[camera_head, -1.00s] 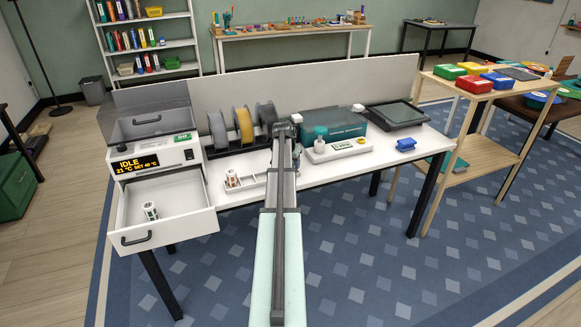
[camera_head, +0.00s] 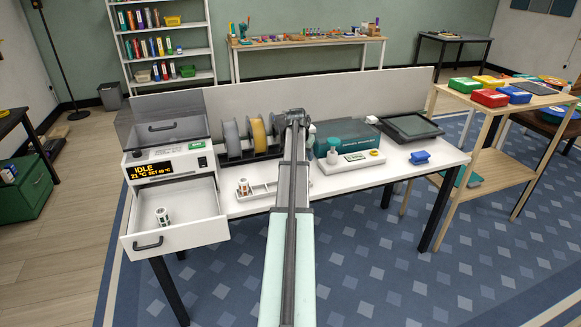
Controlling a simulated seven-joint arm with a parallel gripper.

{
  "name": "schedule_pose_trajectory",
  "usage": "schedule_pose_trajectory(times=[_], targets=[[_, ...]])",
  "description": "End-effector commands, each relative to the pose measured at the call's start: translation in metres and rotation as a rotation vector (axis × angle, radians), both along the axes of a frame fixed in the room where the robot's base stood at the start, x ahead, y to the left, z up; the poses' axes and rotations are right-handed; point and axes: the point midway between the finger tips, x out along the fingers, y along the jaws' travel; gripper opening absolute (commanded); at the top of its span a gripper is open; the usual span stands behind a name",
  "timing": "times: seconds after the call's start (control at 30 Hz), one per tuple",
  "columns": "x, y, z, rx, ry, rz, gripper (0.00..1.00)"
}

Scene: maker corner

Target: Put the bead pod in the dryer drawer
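The dryer (camera_head: 200,160) stands at the left end of the white table, its display reading IDLE. Its drawer (camera_head: 205,232) is pulled out toward me. A small white cylinder with dark and green marks, which looks like a bead pod (camera_head: 162,217), stands upright inside the drawer. A similar pod with a brownish mark (camera_head: 243,187) stands in a white tray (camera_head: 262,189) right of the drawer. My arm stretches from the bottom centre to the table's rear. My gripper's fingers do not show; no hold on anything is visible.
Filament spools (camera_head: 257,134) stand in a dark rack behind the tray. Right of my arm are a white scale (camera_head: 350,162), a teal box (camera_head: 345,140), a dark-topped tray (camera_head: 411,127) and a blue item (camera_head: 420,157). The table's front right is clear.

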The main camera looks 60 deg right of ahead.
Motion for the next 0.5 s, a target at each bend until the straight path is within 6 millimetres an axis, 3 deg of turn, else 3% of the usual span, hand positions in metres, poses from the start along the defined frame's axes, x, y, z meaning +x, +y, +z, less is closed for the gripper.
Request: schedule_pose_trajectory(times=[0.27, 0.37, 0.5], targets=[[0.005, 0.006, 0.01, 0.002, 0.0, 0.015, 0.15], [0.02, 0.019, 0.01, 0.004, 0.0, 0.058, 0.15], [0.055, 0.054, 0.011, 0.01, 0.002, 0.169, 0.15]])
